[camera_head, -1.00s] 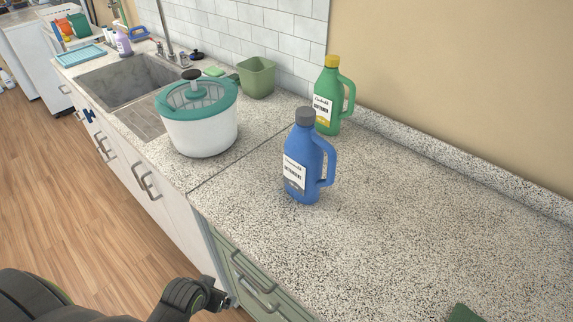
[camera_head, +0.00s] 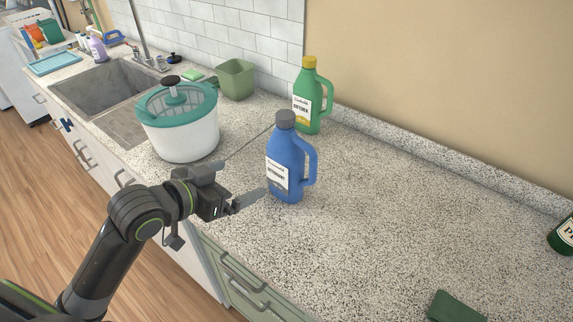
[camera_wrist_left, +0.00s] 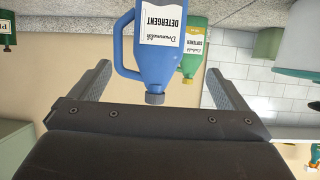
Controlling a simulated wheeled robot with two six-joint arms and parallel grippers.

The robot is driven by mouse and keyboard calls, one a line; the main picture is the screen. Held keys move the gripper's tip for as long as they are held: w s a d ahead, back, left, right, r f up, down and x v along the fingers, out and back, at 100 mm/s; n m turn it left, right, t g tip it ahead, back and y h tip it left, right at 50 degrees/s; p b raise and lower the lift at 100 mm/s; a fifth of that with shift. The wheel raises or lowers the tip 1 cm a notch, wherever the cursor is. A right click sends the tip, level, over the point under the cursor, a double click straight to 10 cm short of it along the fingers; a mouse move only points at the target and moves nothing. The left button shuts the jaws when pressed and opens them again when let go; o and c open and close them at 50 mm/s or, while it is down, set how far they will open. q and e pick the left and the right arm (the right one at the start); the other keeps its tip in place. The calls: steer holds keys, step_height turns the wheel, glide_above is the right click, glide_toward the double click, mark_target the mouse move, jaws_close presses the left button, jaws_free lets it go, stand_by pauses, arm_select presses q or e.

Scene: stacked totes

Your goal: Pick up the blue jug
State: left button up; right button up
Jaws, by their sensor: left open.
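The blue jug (camera_head: 287,165) stands upright on the speckled counter, with a grey cap, a white detergent label and its handle on the right. My left gripper (camera_head: 250,200) is just left of the jug's lower body in the head view. In the left wrist view the picture is upside down; the blue jug (camera_wrist_left: 158,45) appears ahead, between the two spread fingers of my left gripper (camera_wrist_left: 165,85). The fingers are open and empty, and I see no clear contact with the jug. My right gripper is not in view.
A green softener jug (camera_head: 309,97) stands behind the blue one. A white salad spinner with a teal lid (camera_head: 180,120) is to the left, near the sink (camera_head: 105,90). A green cloth-like item (camera_head: 455,306) and a dark green bottle (camera_head: 562,236) lie right. The counter's right side is mostly clear.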

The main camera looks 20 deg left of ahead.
mark_target(277, 164)
arm_select(q)
steer(key=x, duration=1.2)
steer(key=shift+w+d+r+p, duration=0.2)
steer(key=shift+r+p, duration=0.05)
steer(key=shift+p, duration=0.15)
steer(key=shift+p+x, duration=0.65)
steer(key=shift+x, duration=1.9)
steer(key=shift+a+f, duration=0.1)
steer(key=shift+f, duration=0.1)
steer(key=c, duration=0.6)
